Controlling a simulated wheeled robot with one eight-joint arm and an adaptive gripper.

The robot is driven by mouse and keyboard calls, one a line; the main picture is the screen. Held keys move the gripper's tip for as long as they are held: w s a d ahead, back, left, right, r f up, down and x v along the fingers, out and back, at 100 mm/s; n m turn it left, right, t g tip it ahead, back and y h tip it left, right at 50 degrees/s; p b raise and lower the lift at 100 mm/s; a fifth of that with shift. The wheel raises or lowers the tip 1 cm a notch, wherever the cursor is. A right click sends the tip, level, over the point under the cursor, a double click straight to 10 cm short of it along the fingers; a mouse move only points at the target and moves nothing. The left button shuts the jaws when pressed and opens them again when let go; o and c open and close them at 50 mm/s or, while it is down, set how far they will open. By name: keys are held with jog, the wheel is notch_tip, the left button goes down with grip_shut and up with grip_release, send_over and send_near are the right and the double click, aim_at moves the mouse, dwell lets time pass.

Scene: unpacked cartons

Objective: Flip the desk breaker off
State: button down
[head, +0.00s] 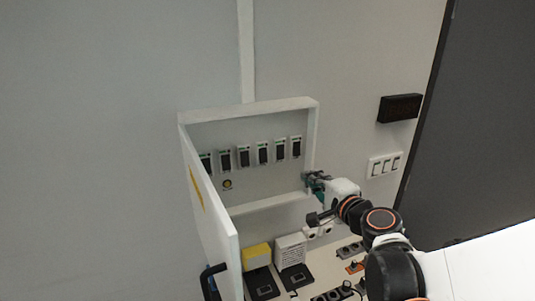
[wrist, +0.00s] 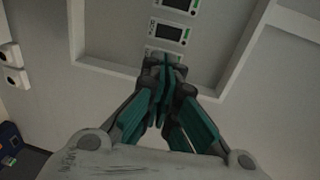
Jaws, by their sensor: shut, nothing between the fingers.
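The breaker box (head: 312,140) is on the wall with its door (head: 215,215) swung open to the left. Inside, several dark breakers (head: 262,152) with green marks sit in a row. The labels are too small to read surely, so I cannot tell which one is the desk breaker. My gripper (head: 312,178) is at the box's lower right edge. In the wrist view my gripper (wrist: 165,62) is shut and empty. Its fingertips partly cover one breaker (wrist: 150,52) at the end of the row; another breaker (wrist: 169,33) shows clear beyond it. I cannot tell whether the fingertips touch anything.
A round yellow button (head: 227,184) is under the breakers. Below the box are a yellow block (head: 257,256), a white block (head: 291,247) and power strips (head: 349,250). Wall switches (head: 384,165) and a dark display (head: 400,107) are to the right.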

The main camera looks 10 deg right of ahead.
aim_at(284, 155)
jog(key=shift+w, duration=0.1)
jog(key=p+x, duration=0.1)
jog(key=x, duration=1.2)
jog(key=shift+w+a, duration=0.15)
jog(key=shift+w, duration=0.3)
jog(key=shift+f, duration=0.1)
jog(key=shift+w+f+b, duration=0.15)
jog(key=shift+w+b, duration=0.1)
jog(key=shift+b, duration=0.3)
